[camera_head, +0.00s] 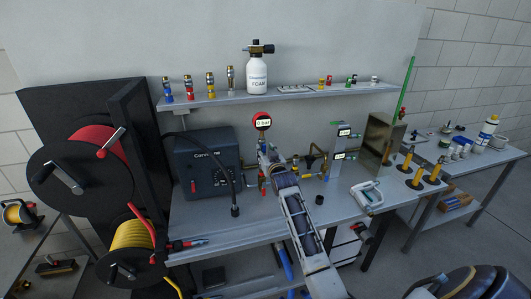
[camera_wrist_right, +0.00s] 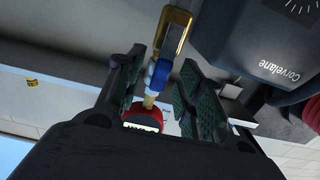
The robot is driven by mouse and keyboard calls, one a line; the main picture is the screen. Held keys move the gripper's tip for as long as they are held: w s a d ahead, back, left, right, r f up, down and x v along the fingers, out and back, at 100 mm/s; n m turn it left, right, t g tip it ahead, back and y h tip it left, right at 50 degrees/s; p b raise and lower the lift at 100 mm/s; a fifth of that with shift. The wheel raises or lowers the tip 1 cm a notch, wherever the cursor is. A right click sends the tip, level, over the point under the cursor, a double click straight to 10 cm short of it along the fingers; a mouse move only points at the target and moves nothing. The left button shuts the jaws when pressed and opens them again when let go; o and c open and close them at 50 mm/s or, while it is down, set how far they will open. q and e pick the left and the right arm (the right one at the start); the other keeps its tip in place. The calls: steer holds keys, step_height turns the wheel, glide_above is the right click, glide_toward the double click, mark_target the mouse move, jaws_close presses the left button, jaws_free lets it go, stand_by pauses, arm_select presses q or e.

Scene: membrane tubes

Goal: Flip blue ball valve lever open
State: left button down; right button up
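My right gripper (camera_head: 267,158) is at the pipework beside the blue-grey Corvelane unit (camera_head: 206,160), just below the red gauge (camera_head: 262,121) reading 0 bar. In the right wrist view the right gripper (camera_wrist_right: 168,95) is open, its two green-padded fingers apart. A blue and white fitting (camera_wrist_right: 160,74), which looks like the blue valve part, lies between the fingers with visible gaps. A brass-coloured loop or pipe (camera_wrist_right: 176,32) extends from it. The red gauge also shows in the wrist view (camera_wrist_right: 143,117). My left gripper is not in view.
A black hose (camera_head: 234,190) hangs in front of the unit. A shelf (camera_head: 215,100) with fittings and a foam bottle (camera_head: 258,72) runs above. The bench front is partly clear.

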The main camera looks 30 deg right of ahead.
steer(key=shift+v, duration=1.3)
steer(key=v, duration=0.9)
steer(key=shift+s, duration=0.25)
